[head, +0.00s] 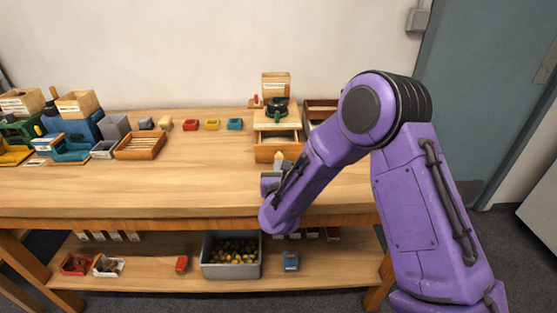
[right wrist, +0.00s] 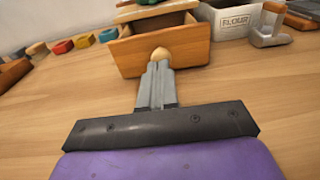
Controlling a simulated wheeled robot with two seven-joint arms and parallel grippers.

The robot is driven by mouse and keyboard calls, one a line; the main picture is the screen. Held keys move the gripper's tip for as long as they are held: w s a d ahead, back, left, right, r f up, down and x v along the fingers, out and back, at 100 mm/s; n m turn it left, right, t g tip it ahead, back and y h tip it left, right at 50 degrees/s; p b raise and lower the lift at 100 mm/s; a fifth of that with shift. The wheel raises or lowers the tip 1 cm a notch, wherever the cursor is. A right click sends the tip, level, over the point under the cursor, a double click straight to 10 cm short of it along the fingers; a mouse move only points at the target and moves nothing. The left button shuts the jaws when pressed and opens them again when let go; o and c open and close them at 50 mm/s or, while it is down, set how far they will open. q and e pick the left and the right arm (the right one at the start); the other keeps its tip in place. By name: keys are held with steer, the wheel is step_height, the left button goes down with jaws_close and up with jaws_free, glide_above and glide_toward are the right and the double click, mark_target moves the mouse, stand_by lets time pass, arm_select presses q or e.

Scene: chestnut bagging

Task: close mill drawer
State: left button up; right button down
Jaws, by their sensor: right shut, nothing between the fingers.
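The wooden mill (head: 277,122) stands at the back right of the bench, with a dark top part. Its drawer (head: 266,154) is pulled out toward me, and its open inside shows from above. In the right wrist view the drawer front (right wrist: 187,51) has a pale round knob (right wrist: 160,53). My right gripper (right wrist: 159,66) is shut and empty, its fingertips right at the knob; I cannot tell if they touch. In the head view the right gripper (head: 280,168) is just in front of the drawer, partly hidden by my arm. My left gripper is out of view.
A flour box (right wrist: 234,21) and a grey metal object (right wrist: 269,27) stand right of the drawer. Small coloured blocks (head: 212,125) and a wooden tray (head: 158,146) lie to the left. A grey bin of chestnuts (head: 231,271) is on the lower shelf. The bench front is clear.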

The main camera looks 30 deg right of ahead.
mark_target(278, 145)
steer(key=shift+x, duration=1.15)
steer(key=shift+w+f, duration=0.1)
